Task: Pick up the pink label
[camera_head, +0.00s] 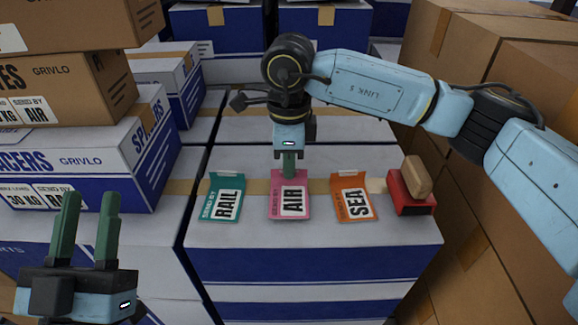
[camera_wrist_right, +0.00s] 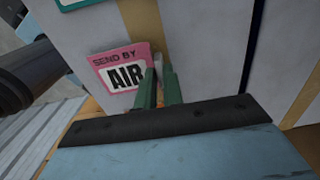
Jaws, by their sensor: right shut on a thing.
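I cannot tell whether the label is clear of the box top. My left gripper (camera_head: 90,225) is open and empty at the lower left.
A red block with a tan handle (camera_head: 415,188) sits right of the orange label. The white and blue box (camera_head: 300,236) carries the labels. Stacked cartons (camera_head: 70,150) stand at the left, and brown cartons (camera_head: 500,190) at the right.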

